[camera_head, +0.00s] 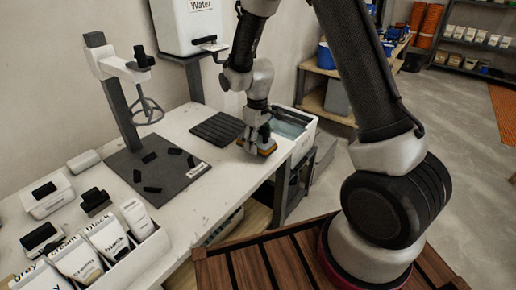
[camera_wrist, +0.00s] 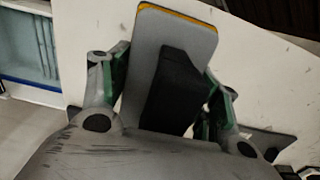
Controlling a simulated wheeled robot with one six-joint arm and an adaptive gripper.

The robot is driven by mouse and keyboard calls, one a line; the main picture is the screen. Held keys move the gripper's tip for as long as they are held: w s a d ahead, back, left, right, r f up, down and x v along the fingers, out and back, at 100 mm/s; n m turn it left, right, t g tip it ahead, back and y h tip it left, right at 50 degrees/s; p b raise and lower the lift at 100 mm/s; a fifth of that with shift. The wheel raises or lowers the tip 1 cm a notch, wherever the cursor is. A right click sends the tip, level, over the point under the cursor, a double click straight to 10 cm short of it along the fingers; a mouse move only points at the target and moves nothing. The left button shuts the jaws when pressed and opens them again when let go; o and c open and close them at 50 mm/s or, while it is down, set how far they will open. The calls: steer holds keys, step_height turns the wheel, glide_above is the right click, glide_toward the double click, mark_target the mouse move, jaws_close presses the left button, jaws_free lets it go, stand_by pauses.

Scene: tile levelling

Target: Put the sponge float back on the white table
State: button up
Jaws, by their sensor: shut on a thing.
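The sponge float (camera_head: 262,149) has a grey plate with an orange-yellow sponge layer. In the head view it is low over or on the white table (camera_head: 200,204), near its right edge; I cannot tell whether it touches. In the wrist view the float (camera_wrist: 203,32) shows its grey plate, yellow edge and black handle (camera_wrist: 172,92). My gripper (camera_wrist: 165,98) is shut on the black handle, with a finger on each side. In the head view my gripper (camera_head: 257,136) hides part of the float. The white table (camera_wrist: 262,70) lies beyond the float in the wrist view.
A ribbed black mat (camera_head: 217,129) lies left of the float. A water-filled tub (camera_head: 291,126) stands close on its right. A dark board with a mixer stand (camera_head: 113,95) and a packet box (camera_head: 100,255) are further left. Bare table lies in front.

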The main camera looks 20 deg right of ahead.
steer(key=shift+a+f, duration=0.1)
steer(key=shift+f, duration=1.4)
steer(key=shift+f, duration=0.1)
steer(key=o, duration=1.4)
